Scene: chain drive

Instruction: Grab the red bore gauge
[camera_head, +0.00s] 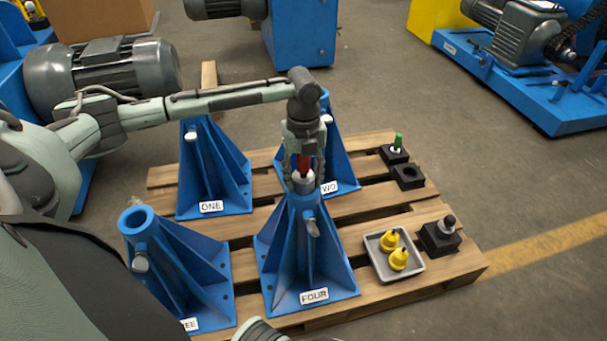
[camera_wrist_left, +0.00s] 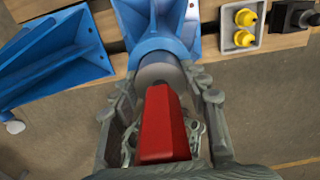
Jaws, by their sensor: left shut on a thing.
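The red bore gauge (camera_wrist_left: 165,125) has a red handle and a grey cylindrical lower part (camera_wrist_left: 158,72). In the head view its red handle (camera_head: 304,163) shows between the fingers, above the blue stand labelled FOUR (camera_head: 305,250). The grey part is at the stand's top opening; how deep it sits inside is hidden. My left gripper (camera_head: 304,180) points down over this stand and is shut on the red bore gauge, with a finger on each side in the left wrist view.
Blue stands labelled ONE (camera_head: 210,165) and TWO (camera_head: 335,160), and one partly read as THREE (camera_head: 175,265), share the wooden pallet (camera_head: 460,268). A grey tray (camera_head: 378,262) holds yellow pieces. Black blocks (camera_head: 408,177) and a green-topped piece (camera_head: 398,142) stand at right.

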